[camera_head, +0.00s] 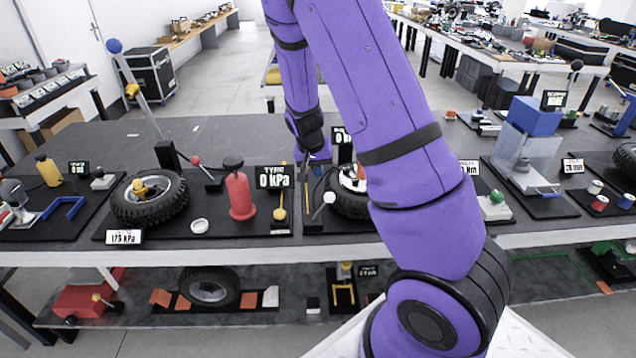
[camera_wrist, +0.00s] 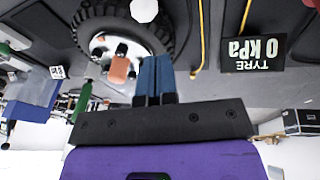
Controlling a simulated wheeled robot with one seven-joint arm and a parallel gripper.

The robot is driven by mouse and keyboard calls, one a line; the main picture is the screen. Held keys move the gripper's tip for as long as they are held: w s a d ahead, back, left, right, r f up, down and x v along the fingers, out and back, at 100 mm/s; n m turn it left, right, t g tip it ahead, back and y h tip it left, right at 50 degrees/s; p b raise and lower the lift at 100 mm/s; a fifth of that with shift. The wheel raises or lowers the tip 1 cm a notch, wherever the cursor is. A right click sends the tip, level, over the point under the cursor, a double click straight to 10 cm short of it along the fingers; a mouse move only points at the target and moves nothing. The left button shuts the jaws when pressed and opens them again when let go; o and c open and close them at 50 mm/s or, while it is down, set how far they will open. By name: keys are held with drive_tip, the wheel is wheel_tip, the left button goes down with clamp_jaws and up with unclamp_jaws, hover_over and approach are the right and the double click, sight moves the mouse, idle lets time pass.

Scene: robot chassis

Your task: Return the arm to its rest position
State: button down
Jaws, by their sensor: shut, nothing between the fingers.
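My purple arm (camera_head: 370,90) reaches forward over the workbench and covers part of it in the head view. My gripper (camera_head: 317,168) hangs over the middle of the bench, close to a tyre (camera_head: 343,203) that the arm partly hides. In the upside-down wrist view my gripper's blue fingers (camera_wrist: 153,75) are together and empty. The tyre with its pale hub (camera_wrist: 120,45) shows beyond the fingertips there. I cannot tell the exact gap between fingers and tyre.
The workbench (camera_head: 120,150) is crowded. A second tyre (camera_head: 150,199), a red cylinder (camera_head: 240,195) and a "0 kPa" display (camera_head: 275,177) stand left of my gripper. A blue-topped clear block (camera_head: 533,118) stands to the right. The grey floor (camera_head: 225,75) behind the bench is open.

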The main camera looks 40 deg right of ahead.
wheel_tip(320, 180, up, 8)
drive_tip(key=s, duration=0.1)
drive_tip(key=shift+s+a+f, duration=0.15)
drive_tip(key=shift+a, duration=0.3)
drive_tip(key=s+a+r+n+t+y, duration=0.1)
drive_tip(key=s+a+r+n+y, duration=0.1)
drive_tip(key=s+a+r, duration=0.5)
drive_tip(key=s+a+r+n+t+y, duration=0.15)
drive_tip(key=s+r, duration=0.35)
drive_tip(key=r, duration=0.5)
drive_tip(key=s+a+r+n+t, duration=0.1)
drive_tip(key=s+a+r+n, duration=0.1)
drive_tip(key=s, duration=0.5)
drive_tip(key=s+a+r+n+t, duration=0.1)
drive_tip(key=s+a+r+n, duration=0.1)
drive_tip(key=s+a+r, duration=0.2)
drive_tip(key=s, duration=0.2)
drive_tip(key=shift+s+a+n, duration=0.15)
drive_tip(key=shift+s+n, duration=0.2)
drive_tip(key=shift+s, duration=0.05)
